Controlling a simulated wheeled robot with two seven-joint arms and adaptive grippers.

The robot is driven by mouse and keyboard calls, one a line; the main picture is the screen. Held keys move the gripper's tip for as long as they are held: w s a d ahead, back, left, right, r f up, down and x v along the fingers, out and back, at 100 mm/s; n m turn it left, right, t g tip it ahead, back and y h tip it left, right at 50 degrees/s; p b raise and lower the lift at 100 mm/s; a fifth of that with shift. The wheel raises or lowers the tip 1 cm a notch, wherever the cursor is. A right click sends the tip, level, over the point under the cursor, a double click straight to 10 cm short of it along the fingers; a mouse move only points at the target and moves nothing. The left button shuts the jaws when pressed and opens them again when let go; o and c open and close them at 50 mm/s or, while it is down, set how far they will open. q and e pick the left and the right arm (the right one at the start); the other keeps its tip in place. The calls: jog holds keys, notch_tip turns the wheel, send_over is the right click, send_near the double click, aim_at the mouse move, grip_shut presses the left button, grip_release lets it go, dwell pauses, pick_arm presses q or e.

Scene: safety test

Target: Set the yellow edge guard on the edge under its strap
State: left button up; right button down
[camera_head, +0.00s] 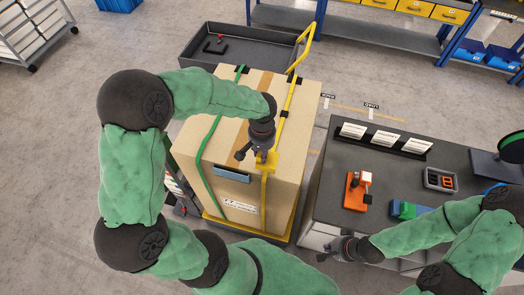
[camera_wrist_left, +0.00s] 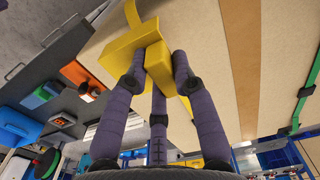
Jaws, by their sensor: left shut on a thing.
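My left gripper (camera_head: 256,156) is over the near top edge of a large cardboard box (camera_head: 285,165). It is shut on the yellow edge guard (camera_head: 267,160), which sits at that edge, by the yellow strap (camera_head: 284,113). In the left wrist view the fingers (camera_wrist_left: 158,72) close around the block of the guard (camera_wrist_left: 122,45); its angled plate lies beside the yellow strap (camera_wrist_left: 133,14). I cannot tell whether the plate is under the strap or touching the box. My right gripper (camera_head: 334,250) is apart from the box, near the workbench's front edge, with fingers spread and empty.
A green strap (camera_head: 207,141) crosses the box's left side. A dark workbench (camera_head: 330,190) at right carries an orange tool (camera_head: 355,190), a green-blue item (camera_head: 403,209) and white cards (camera_head: 383,138). A grey cart tray (camera_head: 255,53) stands behind; shelving is at the back.

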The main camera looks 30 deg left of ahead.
pick_arm(q)
jog(key=shift+s+f+b, duration=0.1)
jog(key=shift+f+b, duration=0.25)
jog(key=shift+f, duration=0.35)
jog(key=shift+f+b, duration=0.35)
jog(key=shift+f, duration=0.25)
jog(key=shift+f+b, duration=2)
jog(key=shift+f, duration=0.25)
jog(key=o, duration=1.3)
jog(key=shift+r, duration=0.1)
jog(key=shift+r+p, duration=2.35)
jog(key=shift+r, duration=1.15)
